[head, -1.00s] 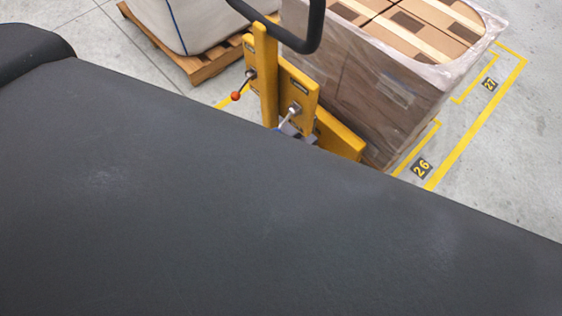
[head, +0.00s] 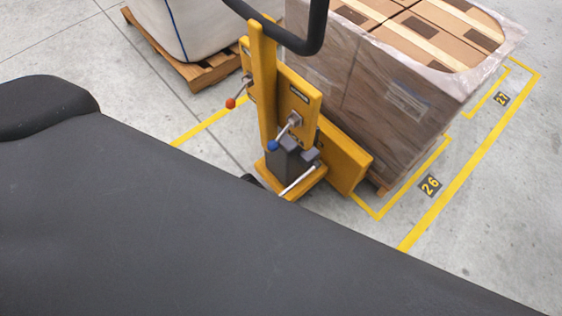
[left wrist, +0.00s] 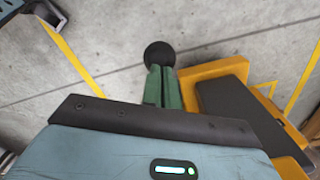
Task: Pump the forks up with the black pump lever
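The yellow lift truck (head: 308,100) stands in the middle of the head view with its black loop handle (head: 312,35) on top. In the left wrist view, a round black knob (left wrist: 159,54), apparently the end of the pump lever, lies right at my left gripper's fingertips (left wrist: 160,72). The green fingers are close together, with nothing visible between them; whether they touch the knob is unclear. The lever's shaft is hidden. In the head view, my dark arm covers the lower left, and a small black part (head: 252,180) peeks out beside the truck's base. My right gripper is out of view.
A red-knobbed lever (head: 237,97) and a blue-knobbed lever (head: 284,134) stick out of the truck. A wrapped carton pallet (head: 385,110) stands behind it, right of a white bulk bag (head: 195,22) on a wooden pallet. Bare floor (head: 130,115) lies to the left.

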